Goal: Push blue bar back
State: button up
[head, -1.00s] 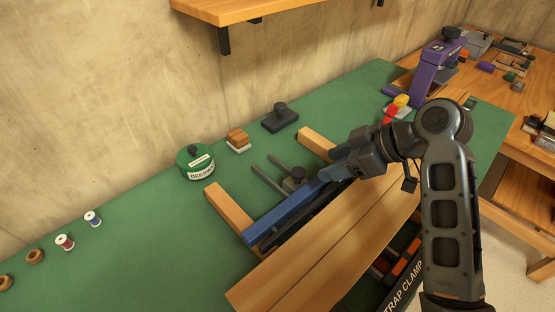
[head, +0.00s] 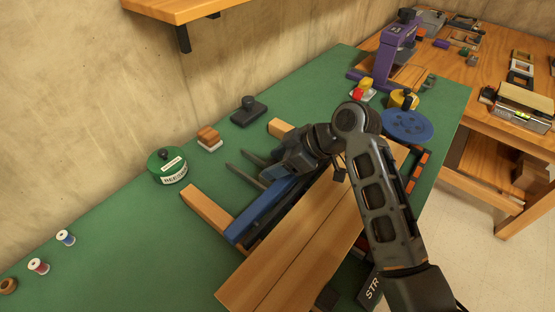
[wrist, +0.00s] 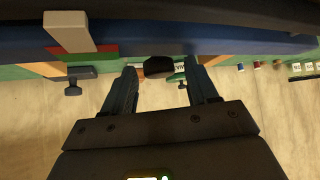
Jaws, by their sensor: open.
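In the wrist view the blue bar (wrist: 135,48) runs across the top of the picture. My gripper (head: 276,172) is over the bar's far part in the head view. In the wrist view my gripper (wrist: 165,80) is open, its fingers apart, with a black block (wrist: 158,66) showing between them. I cannot tell whether the fingers touch the bar or that block.
A wooden rail (head: 205,212) is left of the bar, and a wide plank (head: 290,245) lies in front. A green beeswax tin (head: 167,167), a small brush (head: 209,139) and a black knobbed block (head: 248,111) stand behind. A blue disc (head: 407,125) is at right.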

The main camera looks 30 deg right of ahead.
jog(key=shift+c, duration=0.3)
grip_shut()
jog(key=w+a, duration=0.1)
jog(key=w, duration=0.1)
jog(key=w+b, duration=0.1)
jog(key=w, duration=0.1)
jog(key=w+a, duration=0.1)
jog(key=w, duration=0.1)
jog(key=shift+w+a+b, duration=0.3)
jog(key=shift+w+b, duration=0.05)
jog(key=shift+o, duration=0.3)
grip_release()
jog(key=shift+s+r, duration=0.1)
jog(key=v, duration=0.7)
jog(key=shift+d+r, duration=0.2)
jog(key=shift+r, duration=0.05)
